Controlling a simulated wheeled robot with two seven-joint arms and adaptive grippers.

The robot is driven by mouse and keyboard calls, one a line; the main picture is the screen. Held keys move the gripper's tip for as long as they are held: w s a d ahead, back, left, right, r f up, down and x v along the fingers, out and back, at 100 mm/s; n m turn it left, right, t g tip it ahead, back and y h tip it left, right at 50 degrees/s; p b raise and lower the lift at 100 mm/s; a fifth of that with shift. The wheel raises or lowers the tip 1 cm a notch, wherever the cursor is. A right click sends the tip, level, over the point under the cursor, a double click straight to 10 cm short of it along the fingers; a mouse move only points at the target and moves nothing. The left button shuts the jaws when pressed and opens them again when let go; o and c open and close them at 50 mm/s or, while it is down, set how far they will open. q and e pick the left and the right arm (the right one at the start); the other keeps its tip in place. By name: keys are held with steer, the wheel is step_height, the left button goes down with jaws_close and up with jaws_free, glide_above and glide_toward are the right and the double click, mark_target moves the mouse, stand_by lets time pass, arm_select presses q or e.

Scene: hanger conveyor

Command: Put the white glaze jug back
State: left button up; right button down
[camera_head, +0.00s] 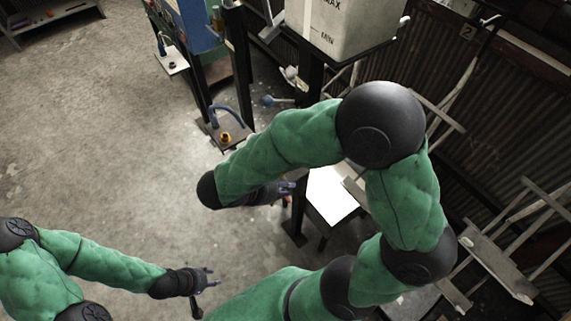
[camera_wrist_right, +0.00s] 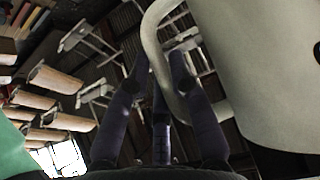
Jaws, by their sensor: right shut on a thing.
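The white glaze jug (camera_wrist_right: 255,65) fills the right of the right wrist view. Its curved handle (camera_wrist_right: 152,38) passes at the fingertips of my right gripper (camera_wrist_right: 160,70), which is shut on it. In the head view my right gripper (camera_head: 287,188) points right, below my green forearm, and its grip is too small to make out there.
A dark support (camera_head: 384,46) lies under the marked vessel. A bright white flat surface (camera_head: 331,196) is right of my right gripper. Dark stands with small trays (camera_head: 226,134) are further back. Racks line the corrugated wall (camera_head: 490,90).

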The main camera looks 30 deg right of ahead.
steer(key=shift+d, duration=0.2)
steer(key=w+d+f+b, duration=0.5)
steer(key=w+d+f, duration=0.3)
steer(key=d+f, duration=0.2)
step_height(320, 180, down, 3)
steer(key=shift+d+r+b, duration=0.1)
steer(key=shift+d+b, duration=0.25)
steer(key=shift+d, duration=0.05)
steer(key=c, duration=1.1)
jaws_free()
